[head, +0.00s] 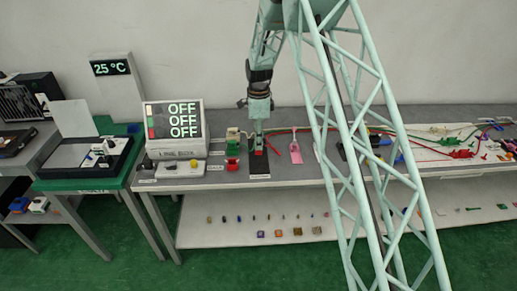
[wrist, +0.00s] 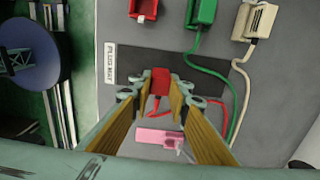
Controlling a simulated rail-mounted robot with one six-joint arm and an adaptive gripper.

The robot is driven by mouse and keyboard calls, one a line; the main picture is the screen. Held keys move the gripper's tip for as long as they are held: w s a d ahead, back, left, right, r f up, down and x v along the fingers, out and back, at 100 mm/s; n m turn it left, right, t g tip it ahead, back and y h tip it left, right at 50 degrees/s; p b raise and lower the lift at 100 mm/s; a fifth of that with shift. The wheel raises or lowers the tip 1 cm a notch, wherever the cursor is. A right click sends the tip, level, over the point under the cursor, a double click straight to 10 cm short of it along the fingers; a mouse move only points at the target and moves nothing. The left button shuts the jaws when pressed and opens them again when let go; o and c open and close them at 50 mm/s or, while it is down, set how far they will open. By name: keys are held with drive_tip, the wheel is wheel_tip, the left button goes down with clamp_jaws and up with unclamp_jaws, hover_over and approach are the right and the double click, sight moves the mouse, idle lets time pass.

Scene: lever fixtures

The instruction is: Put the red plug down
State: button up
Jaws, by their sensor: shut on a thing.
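The red plug (wrist: 160,79) is between the fingers of my gripper (wrist: 161,88) in the wrist view, with its red cable trailing to the right. My gripper is shut on it. The plug is over the dark plug mat (wrist: 126,62), which has a white "PLUG MAT" label beside it. In the head view my gripper (head: 259,139) points straight down over the black mat (head: 259,170), and a bit of the red plug shows below it. I cannot tell whether the plug touches the mat.
A red socket (wrist: 144,8), a green plug (wrist: 203,14) and a cream plug (wrist: 254,20) are beyond the mat. A pink piece (wrist: 158,138) lies on the near side. A display reading OFF (head: 174,127) stands to the left. Cables run right across the bench.

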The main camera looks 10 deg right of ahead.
drive_tip(key=shift+f, duration=1.7)
drive_tip(key=shift+f+b, duration=0.2)
drive_tip(key=shift+b, duration=0.1)
drive_tip(key=o, duration=1)
drive_tip(key=shift+r, duration=0.15)
drive_tip(key=shift+r+p, duration=0.65)
drive_tip(key=shift+r, duration=5.4)
drive_tip(key=shift+r, duration=0.1)
